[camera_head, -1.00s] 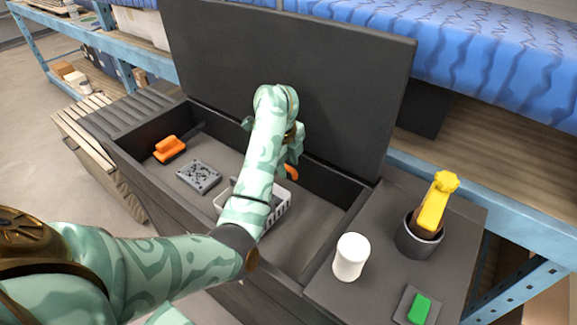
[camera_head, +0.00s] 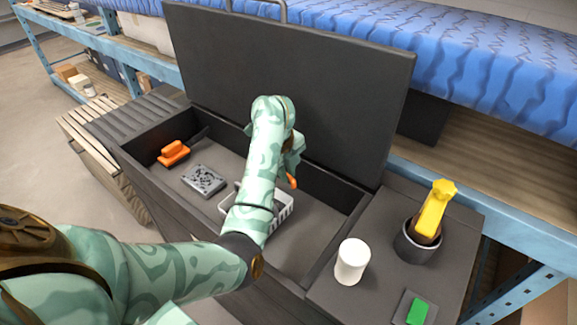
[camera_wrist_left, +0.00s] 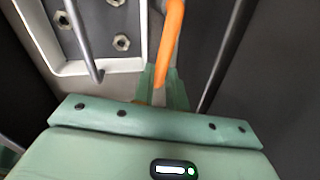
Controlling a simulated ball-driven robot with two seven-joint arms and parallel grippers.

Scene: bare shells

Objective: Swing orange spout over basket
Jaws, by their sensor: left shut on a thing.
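The orange spout (camera_head: 292,181) shows only as a small piece beside my left gripper (camera_head: 291,163) in the head view. In the left wrist view the orange spout (camera_wrist_left: 172,38) is a slim bar running up from between the fingers of my left gripper (camera_wrist_left: 160,88), which is shut on it. The white basket (camera_head: 284,212) stands in the open dark chest, partly hidden behind my left forearm. In the wrist view the basket's pale rim (camera_wrist_left: 141,32) lies just left of the spout, with several hex nuts inside. My right gripper is not in view.
The chest's raised dark lid (camera_head: 340,95) stands behind my arm. An orange-handled tool (camera_head: 174,152) and a grey grille plate (camera_head: 204,180) lie in the chest. A white cylinder (camera_head: 351,262), a dark cup (camera_head: 417,244) with a yellow tool and a green block (camera_head: 418,311) stand on the right.

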